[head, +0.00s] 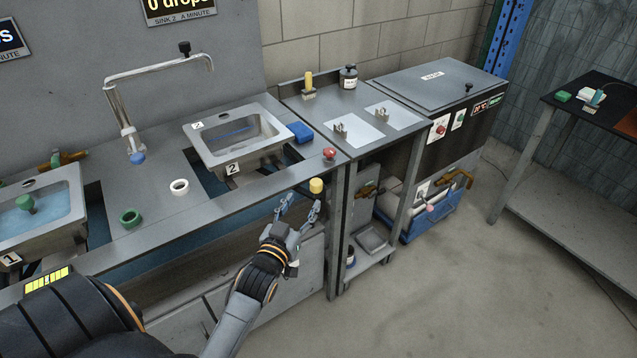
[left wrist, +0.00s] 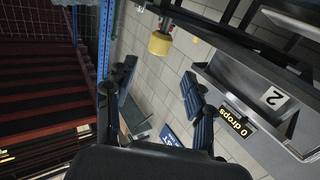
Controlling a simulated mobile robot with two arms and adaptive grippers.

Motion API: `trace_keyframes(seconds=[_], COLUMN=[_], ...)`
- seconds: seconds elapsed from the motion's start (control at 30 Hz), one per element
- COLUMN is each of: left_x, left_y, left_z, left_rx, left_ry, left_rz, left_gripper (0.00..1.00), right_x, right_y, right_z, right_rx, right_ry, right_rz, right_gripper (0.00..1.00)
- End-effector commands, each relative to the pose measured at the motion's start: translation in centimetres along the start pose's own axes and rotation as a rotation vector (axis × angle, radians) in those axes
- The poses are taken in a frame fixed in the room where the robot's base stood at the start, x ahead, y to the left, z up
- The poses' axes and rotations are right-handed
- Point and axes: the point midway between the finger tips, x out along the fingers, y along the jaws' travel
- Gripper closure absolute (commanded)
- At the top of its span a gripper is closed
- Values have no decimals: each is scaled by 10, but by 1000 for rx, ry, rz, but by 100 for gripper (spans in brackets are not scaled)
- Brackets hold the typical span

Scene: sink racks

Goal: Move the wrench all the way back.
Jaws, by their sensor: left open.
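I cannot pick out a wrench for certain. A yellow knob (head: 316,186) stands out at the front edge of the counter, by sink 2; it also shows in the left wrist view (left wrist: 160,43), on a short stem. My left gripper (head: 299,209) is open and empty, in front of the counter and just short of the knob. In the left wrist view its two fingers (left wrist: 158,92) are spread apart, with the knob beyond them. A brown tool-like piece (head: 62,158) lies behind sink 1; its kind is unclear. My right gripper is out of view.
Sink 2 (head: 208,153) and sink 1 (head: 75,215) are set in the counter. A red button (head: 329,153), a blue sponge (head: 300,132), a white ring (head: 180,187) and a green ring (head: 130,218) are on top. A blue crate (head: 432,222) stands below right.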

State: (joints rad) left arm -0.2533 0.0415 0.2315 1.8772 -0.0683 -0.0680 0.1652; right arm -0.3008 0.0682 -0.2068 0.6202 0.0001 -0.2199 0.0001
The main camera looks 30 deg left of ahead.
Motion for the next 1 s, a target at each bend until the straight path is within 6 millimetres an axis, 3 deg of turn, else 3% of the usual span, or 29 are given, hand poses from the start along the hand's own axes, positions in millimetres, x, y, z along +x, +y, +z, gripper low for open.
trace_keyframes(seconds=[0.2, 0.4, 0.6, 0.87, 1.0], left_x=[49, 79, 91, 92, 92], left_y=[0, 0, 0, 1, 1], left_z=[-2, -1, 0, 0, 0], left_rx=[0, 1, 1, 1, 1], left_ry=[1, 1, -1, -1, -1], left_rz=[0, 0, 1, 1, 1], left_gripper=[46, 46, 46, 46, 73], right_x=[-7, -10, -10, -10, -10], right_y=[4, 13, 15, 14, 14], right_z=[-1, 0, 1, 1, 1], right_rx=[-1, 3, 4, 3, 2], right_ry=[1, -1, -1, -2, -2], right_rz=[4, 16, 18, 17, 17], right_gripper=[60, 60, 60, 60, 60])
